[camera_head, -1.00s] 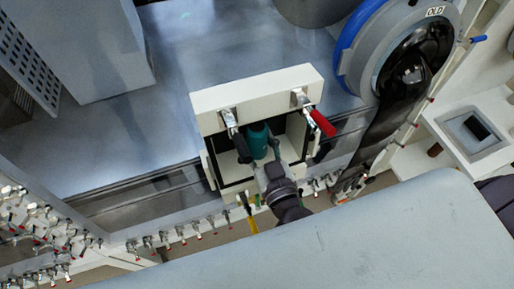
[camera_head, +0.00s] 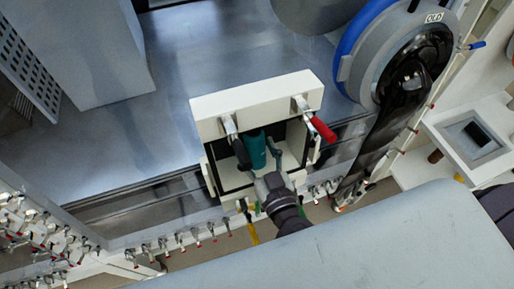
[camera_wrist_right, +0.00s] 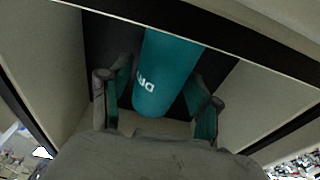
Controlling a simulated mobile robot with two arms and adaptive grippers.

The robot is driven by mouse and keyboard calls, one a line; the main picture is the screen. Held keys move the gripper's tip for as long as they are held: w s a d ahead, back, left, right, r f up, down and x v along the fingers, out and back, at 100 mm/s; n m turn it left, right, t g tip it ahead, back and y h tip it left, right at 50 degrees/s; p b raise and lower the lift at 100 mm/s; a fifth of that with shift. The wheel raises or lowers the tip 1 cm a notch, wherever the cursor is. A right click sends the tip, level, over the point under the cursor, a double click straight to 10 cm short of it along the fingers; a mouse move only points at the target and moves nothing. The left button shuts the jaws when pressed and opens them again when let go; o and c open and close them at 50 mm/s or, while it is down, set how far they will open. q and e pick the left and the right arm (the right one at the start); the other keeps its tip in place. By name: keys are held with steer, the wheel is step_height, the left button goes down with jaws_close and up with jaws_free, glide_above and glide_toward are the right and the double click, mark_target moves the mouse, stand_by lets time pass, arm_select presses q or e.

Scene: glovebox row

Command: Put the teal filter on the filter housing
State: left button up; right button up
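The teal filter (camera_head: 255,150) is a cylinder inside the open-fronted white filter housing (camera_head: 255,97), between its side walls. The housing carries one black-handled and one red-handled toggle clamp. My right gripper (camera_head: 268,163) reaches into the front opening. In the right wrist view the filter (camera_wrist_right: 168,75) with white lettering lies between the two fingers of the right gripper (camera_wrist_right: 158,103). A gap shows on each side, so the fingers are open around it. The filter's far end is hidden by the housing's upper edge. My left gripper is not in view.
A round port with a blue ring (camera_head: 350,45), marked OLD, and a hanging black sleeve (camera_head: 385,125) stand to the right. A grey box (camera_head: 90,50) stands upper left. Several small clamps line the bench front. The grey surface between is clear.

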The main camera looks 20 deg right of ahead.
steer(key=shift+o, duration=0.2)
steer(key=shift+r, duration=0.25)
steer(key=shift+s+r, duration=0.2)
steer(key=shift+r, duration=0.05)
steer(key=s+b, duration=0.3)
steer(key=s, duration=0.8)
steer(key=shift+s+d, duration=0.2)
steer(key=shift+s, duration=0.1)
